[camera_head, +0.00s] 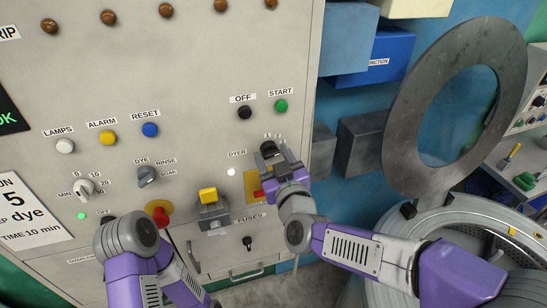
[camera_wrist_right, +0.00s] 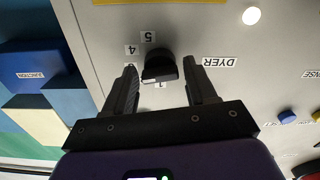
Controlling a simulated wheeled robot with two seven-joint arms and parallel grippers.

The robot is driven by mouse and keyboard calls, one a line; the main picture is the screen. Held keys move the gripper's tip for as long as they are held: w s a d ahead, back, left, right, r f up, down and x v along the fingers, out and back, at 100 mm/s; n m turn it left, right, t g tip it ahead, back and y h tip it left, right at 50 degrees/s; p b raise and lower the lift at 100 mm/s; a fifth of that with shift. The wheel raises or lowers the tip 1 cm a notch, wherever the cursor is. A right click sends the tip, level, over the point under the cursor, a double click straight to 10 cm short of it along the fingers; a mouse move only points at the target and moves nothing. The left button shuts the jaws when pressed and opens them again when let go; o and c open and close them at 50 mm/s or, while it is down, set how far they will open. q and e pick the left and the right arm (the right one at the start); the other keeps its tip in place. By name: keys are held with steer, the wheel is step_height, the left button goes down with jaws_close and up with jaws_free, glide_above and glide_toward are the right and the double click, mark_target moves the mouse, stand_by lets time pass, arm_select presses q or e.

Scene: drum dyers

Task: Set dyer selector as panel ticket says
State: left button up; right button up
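The dyer selector is a black round knob (camera_head: 268,149) right of the DYER label (camera_head: 237,153). In the right wrist view the knob (camera_wrist_right: 161,68) appears upside down, with 4, 5 and 1 readable around it. A pale mark shows at its lower edge; which number it points to is unclear. My right gripper (camera_head: 277,154) is at the knob. Its fingers (camera_wrist_right: 164,76) stand apart on either side, with gaps to the knob. The panel ticket (camera_head: 27,212) at left reads 5, dye, TIME 10 min, partly cut off. My left gripper (camera_head: 190,260) is low and partly hidden by its arm.
The red emergency-type knob (camera_head: 157,215), yellow switch (camera_head: 208,195) and FUSES label (camera_head: 248,217) are nearby. OFF (camera_head: 244,112) and START (camera_head: 281,105) buttons sit above the selector. A large grey ring door (camera_head: 410,110) and drum (camera_head: 470,212) stand at right.

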steer(key=c, duration=0.8)
steer(key=shift+m+b, duration=5.15)
steer(key=shift+m, duration=2.75)
steer(key=o, duration=1.1)
